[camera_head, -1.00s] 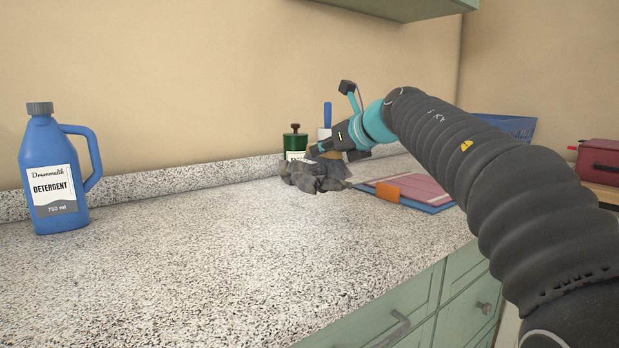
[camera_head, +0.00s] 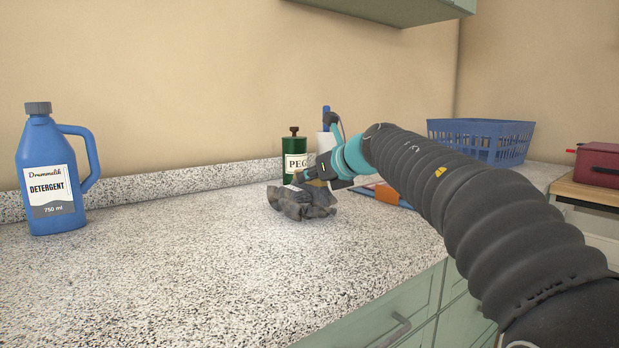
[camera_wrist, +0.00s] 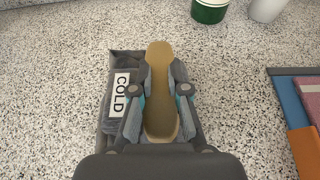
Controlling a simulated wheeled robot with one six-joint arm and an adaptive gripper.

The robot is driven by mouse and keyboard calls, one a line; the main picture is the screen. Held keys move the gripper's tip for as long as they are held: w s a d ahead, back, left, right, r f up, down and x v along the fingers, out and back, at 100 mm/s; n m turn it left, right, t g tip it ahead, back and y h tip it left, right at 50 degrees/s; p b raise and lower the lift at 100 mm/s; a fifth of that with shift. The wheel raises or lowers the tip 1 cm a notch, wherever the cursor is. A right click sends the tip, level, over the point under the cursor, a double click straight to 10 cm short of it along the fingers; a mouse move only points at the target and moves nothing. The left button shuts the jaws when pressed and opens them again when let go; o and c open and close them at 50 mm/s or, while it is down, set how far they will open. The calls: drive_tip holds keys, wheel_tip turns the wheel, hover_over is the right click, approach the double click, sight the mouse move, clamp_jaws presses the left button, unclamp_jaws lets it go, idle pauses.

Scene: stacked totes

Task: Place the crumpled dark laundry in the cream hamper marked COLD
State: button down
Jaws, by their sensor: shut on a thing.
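I cannot make out a cream hamper marked COLD in either view.
A blue detergent jug (camera_head: 52,175) stands at the left. A green PEGS canister (camera_head: 294,146) stands just behind the bundle. Flat orange and blue items (camera_head: 388,193) lie right of it. A blue basket (camera_head: 490,130) and a red box (camera_head: 598,165) are farther right. The front counter is clear.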

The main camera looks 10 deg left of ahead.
drive_tip(key=c, duration=1.2)
unclamp_jaws()
drive_tip(key=shift+f, duration=0.1)
drive_tip(key=shift+s+d+r, duration=0.1)
drive_tip(key=shift+r, duration=0.1)
drive_tip(key=v, duration=1.1)
drive_tip(key=shift+s+d+r, duration=0.1)
drive_tip(key=shift+s+d, duration=0.15)
drive_tip(key=shift+d, duration=0.05)
